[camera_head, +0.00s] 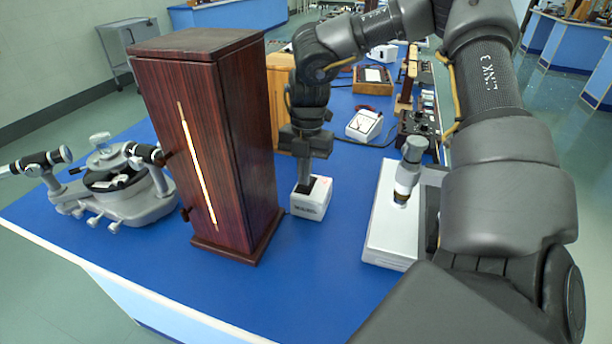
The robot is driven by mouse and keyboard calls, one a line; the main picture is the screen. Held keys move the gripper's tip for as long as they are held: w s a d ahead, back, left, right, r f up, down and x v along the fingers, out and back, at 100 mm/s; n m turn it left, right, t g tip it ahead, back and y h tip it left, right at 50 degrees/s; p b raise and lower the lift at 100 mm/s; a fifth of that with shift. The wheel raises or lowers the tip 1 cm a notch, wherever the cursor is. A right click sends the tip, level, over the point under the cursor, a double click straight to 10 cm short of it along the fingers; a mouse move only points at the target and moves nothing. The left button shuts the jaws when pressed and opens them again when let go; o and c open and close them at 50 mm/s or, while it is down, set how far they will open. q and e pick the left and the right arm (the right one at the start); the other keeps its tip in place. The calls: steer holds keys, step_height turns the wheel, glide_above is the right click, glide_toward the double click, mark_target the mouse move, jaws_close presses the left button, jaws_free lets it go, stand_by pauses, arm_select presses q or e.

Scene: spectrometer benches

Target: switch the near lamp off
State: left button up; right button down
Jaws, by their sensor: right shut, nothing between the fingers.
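The near lamp is a tall dark-wood housing (235,150) standing on the blue bench, with a narrow vertical slit glowing pale yellow on its front. Just right of it is a small white box (311,201) with a dark patch on top and small print on its front. My right gripper (305,186) points straight down, shut and empty, with its fingertips at the top of this white box. I cannot tell whether they touch it, and they hide part of its top. My left gripper is out of view.
A spectrometer (118,183) stands left of the housing. A lighter wooden box (281,100) is behind the gripper. A white meter (364,125) and a grey-white instrument (390,240) with an upright tube stand to the right. The blue bench top (300,280) is clear in front.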

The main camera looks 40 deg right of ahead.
steer(key=shift+f, duration=0.2)
steer(key=shift+r, duration=0.15)
steer(key=shift+r+p, duration=0.3)
steer(key=shift+r, duration=0.25)
steer(key=shift+r+p, duration=1.55)
steer(key=shift+r, duration=1.3)
